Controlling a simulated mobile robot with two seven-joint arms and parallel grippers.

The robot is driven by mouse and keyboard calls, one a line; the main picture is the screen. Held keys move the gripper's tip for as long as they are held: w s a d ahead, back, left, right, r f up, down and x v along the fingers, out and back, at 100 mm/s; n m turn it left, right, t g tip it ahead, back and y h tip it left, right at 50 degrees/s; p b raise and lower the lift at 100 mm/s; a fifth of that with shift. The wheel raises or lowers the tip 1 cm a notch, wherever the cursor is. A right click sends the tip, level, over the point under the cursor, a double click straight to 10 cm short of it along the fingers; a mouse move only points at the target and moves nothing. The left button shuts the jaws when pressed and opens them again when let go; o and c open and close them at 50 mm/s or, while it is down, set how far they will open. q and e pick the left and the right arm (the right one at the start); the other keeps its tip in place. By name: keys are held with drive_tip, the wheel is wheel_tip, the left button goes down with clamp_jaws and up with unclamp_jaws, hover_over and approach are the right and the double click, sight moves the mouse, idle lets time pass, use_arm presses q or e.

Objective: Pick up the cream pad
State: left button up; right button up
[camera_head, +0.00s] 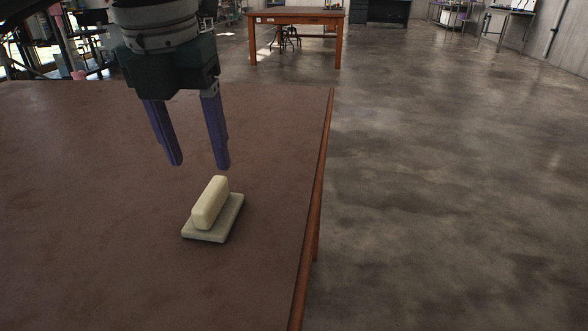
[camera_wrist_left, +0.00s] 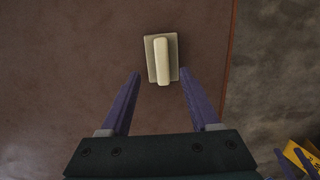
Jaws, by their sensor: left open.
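The cream pad (camera_head: 213,217) lies on the brown table near its right edge. It has a flat base plate and a raised, rounded bar on top. It also shows in the left wrist view (camera_wrist_left: 151,66), ahead of the fingertips. My left gripper (camera_head: 199,166) is open and empty, with its blue fingers pointing down, above the table and behind the pad in the head view. In the left wrist view the open fingers (camera_wrist_left: 159,72) are apart and nothing is between them. My right gripper does not show in the head view.
The brown table (camera_head: 90,230) is otherwise bare around the pad. Its right edge drops to a grey concrete floor (camera_head: 450,190). Another wooden table (camera_head: 297,18) stands farther back. A yellow and blue item (camera_wrist_left: 300,158) shows at the lower right corner of the wrist view.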

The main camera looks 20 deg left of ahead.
sight(209, 191)
use_arm(q)
drive_tip(key=f, duration=0.2)
drive_tip(key=f+b, duration=0.1)
drive_tip(key=f, duration=0.4)
drive_tip(key=shift+w+f+b, duration=0.2)
drive_tip(key=shift+w+b, duration=0.1)
drive_tip(key=shift+w, duration=0.1)
drive_tip(key=shift+c, duration=0.2)
clamp_jaws()
